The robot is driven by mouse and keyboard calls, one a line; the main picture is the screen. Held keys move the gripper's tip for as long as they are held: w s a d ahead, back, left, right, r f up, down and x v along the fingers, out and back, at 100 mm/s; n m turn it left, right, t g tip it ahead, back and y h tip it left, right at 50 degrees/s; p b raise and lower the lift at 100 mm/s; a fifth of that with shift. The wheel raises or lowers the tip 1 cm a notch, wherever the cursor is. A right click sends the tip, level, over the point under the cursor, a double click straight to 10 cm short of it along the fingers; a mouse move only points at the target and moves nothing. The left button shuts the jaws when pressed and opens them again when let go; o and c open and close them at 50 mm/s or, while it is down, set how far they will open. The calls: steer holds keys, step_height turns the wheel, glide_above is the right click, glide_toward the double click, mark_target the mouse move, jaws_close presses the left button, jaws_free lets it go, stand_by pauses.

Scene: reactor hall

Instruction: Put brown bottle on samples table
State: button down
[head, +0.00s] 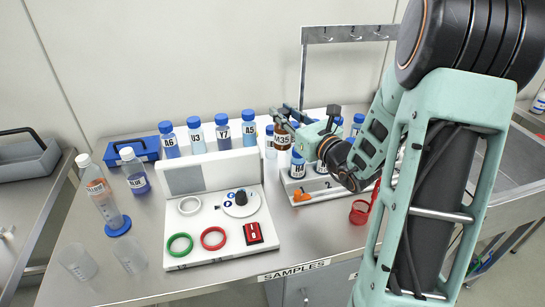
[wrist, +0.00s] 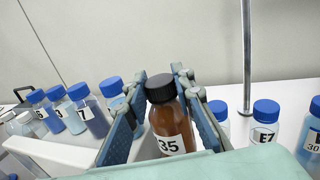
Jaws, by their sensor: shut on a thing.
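The brown bottle (head: 282,140) has a black cap and a white label reading M35. It also shows close up in the wrist view (wrist: 174,126), nearly upright. My gripper (head: 279,114) is shut on it, with one blue-padded finger on each side in the wrist view (wrist: 160,78). The bottle is at the back of the steel table marked SAMPLES (head: 315,238), near the white rack and blue-capped bottles. Its base is hidden in both views, so I cannot tell whether it touches a surface.
Several blue-capped bottles, including Y7 (head: 223,133), stand at the back left. A white panel device (head: 215,262) fills the middle front. The white rack (head: 313,196) holds small bottles and an orange item. Clear cups stand front left.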

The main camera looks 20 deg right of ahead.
mark_target(288, 141)
steer(key=shift+f+b, duration=0.3)
steer(key=shift+f, duration=3.65)
steer(key=shift+f, duration=0.2)
steer(key=c, duration=1.7)
jaws_free()
steer(key=shift+o, duration=0.2)
steer(key=shift+r, duration=0.1)
steer(key=shift+r, duration=0.1)
steer(key=b+v, duration=0.1)
steer(key=v, duration=1.1)
